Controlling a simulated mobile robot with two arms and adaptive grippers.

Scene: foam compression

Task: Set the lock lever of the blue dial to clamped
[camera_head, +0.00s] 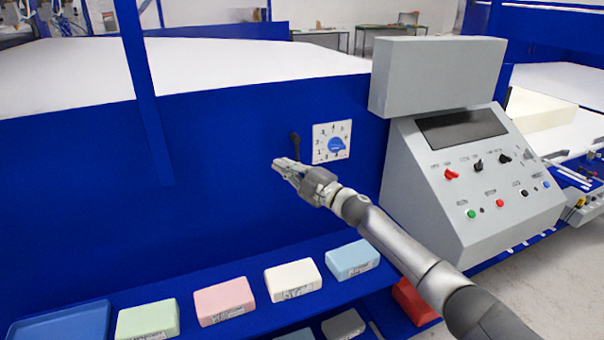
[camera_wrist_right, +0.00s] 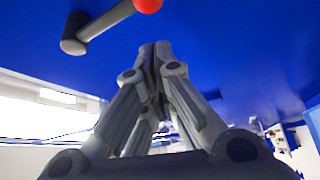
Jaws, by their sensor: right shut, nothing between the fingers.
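The blue dial (camera_head: 337,145) sits on a white numbered plate on the blue panel. A dark lock lever (camera_head: 294,142) stands out just left of the plate; in this view its lower part is close to my gripper. In the right wrist view, a grey lever (camera_wrist_right: 105,22) with a round hub and a red ball at its end lies on the blue surface, above and left of my fingers. My right gripper (camera_head: 281,163) is shut and empty, below and left of the dial; its closed fingertips (camera_wrist_right: 155,48) show apart from the lever. My left gripper is out of view.
A grey console (camera_head: 470,190) with buttons and a screen stands right of the dial. Below, a blue shelf (camera_head: 185,290) holds several coloured foam blocks, including a pink one (camera_head: 224,301), and a blue tray (camera_head: 62,326). The panel left of the gripper is clear.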

